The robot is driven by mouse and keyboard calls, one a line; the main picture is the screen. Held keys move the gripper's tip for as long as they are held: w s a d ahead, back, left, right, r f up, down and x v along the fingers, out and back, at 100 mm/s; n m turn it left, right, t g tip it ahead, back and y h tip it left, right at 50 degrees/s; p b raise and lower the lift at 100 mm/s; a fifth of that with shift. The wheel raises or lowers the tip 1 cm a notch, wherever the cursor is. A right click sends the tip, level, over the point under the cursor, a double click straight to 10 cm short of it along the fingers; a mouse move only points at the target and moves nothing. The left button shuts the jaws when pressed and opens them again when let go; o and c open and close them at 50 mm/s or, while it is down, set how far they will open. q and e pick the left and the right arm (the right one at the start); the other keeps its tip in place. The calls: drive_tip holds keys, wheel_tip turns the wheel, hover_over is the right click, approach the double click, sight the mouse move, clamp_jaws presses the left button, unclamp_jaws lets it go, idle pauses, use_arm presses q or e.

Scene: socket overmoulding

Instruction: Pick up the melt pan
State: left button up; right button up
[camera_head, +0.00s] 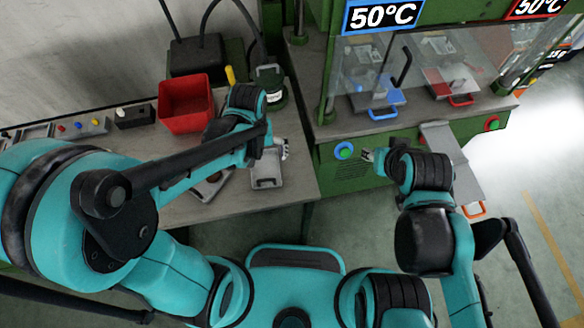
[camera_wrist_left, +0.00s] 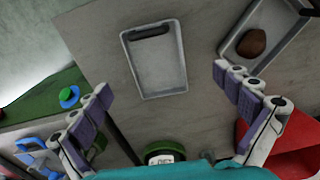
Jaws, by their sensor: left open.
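A shallow, empty light-grey pan (camera_head: 266,181) lies on the bench near its right edge. In the left wrist view the pan (camera_wrist_left: 157,72) shows a dark slot or grip at one end. A second grey tray (camera_head: 208,189) lies left of it, partly hidden by my left arm; in the wrist view this tray (camera_wrist_left: 232,50) holds a brown lump (camera_wrist_left: 252,43). I cannot tell for certain which is the melt pan. My left gripper (camera_head: 284,149) is open above the empty pan, its fingers (camera_wrist_left: 165,85) spread either side and apart from it. My right gripper (camera_head: 368,155) is by the green machine, its jaws unclear.
A red bin (camera_head: 186,103) and a dark labelled pot (camera_head: 271,88) stand behind my left gripper. The green press machine (camera_head: 350,172) stands right of the bench, with blue-handled (camera_head: 386,113) and red-handled plates.

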sight(266, 173)
use_arm(q)
wheel_tip(266, 173, down, 3)
drive_tip(key=shift+r+b, duration=0.1)
drive_tip(key=shift+b, duration=0.55)
drive_tip(key=f+b, duration=0.2)
drive_tip(key=f, duration=0.3)
drive_tip(key=shift+w+d+f+b, duration=0.15)
drive_tip(key=shift+w+d+b, duration=0.15)
drive_tip(key=shift+b, duration=0.1)
drive_tip(key=shift+c, duration=0.6)
drive_tip(key=c, duration=1.2)
